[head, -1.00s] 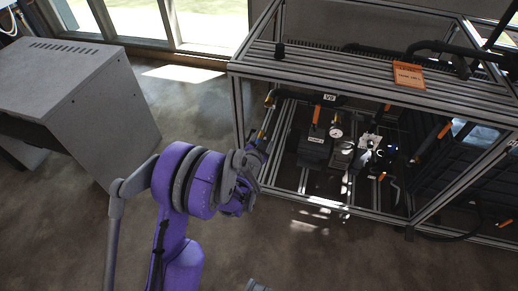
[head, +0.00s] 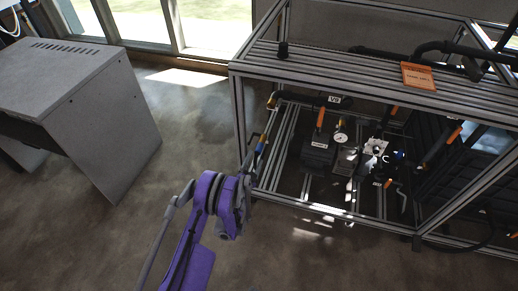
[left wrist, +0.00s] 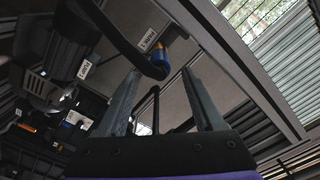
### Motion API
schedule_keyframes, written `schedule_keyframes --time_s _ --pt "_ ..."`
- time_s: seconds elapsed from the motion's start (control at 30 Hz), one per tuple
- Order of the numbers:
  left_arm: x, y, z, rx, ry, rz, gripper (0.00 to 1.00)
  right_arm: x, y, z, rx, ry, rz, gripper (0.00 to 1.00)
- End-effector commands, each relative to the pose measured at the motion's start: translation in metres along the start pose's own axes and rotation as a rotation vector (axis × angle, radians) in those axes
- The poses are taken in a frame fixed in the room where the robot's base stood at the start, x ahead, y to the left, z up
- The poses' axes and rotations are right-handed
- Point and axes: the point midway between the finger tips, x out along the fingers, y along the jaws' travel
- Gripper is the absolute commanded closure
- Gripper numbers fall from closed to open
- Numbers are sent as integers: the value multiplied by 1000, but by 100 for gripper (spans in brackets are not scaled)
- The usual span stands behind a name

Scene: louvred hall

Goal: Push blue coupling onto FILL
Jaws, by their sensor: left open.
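A blue coupling with a brass-coloured part (left wrist: 161,56) shows in the left wrist view, at the end of a black hose. It lies just beyond and between my left gripper's fingertips (left wrist: 160,75), which are spread apart with nothing clearly held. In the head view, a blue and orange fitting (head: 262,141) shows at the frame's near left corner, just above my left gripper (head: 250,164), whose fingers are mostly hidden there. A small white label (left wrist: 148,40) sits beside the coupling; its text is too small to read surely. My right gripper is out of view.
The aluminium-profile frame (head: 340,62) surrounds the pipework, with posts and rails close to my left gripper. Inside are a gauge (head: 341,138), orange-handled valves (head: 320,117) and hoses. An orange sign (head: 418,76) lies on top. A grey cabinet (head: 75,100) stands left; floor between is clear.

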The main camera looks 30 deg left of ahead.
Motion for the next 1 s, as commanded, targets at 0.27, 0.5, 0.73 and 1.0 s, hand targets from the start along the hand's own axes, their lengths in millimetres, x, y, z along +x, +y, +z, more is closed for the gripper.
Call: schedule_keyframes --time_s 0.27,0.5,0.73,1.0 --pt "39 2 2 -1 -1 1 31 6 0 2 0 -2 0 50" --pt "60 1 1 -1 -1 1 31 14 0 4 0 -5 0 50" --pt "66 0 0 -1 -1 1 31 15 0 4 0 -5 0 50" --pt "65 0 0 -1 -1 1 31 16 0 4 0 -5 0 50"
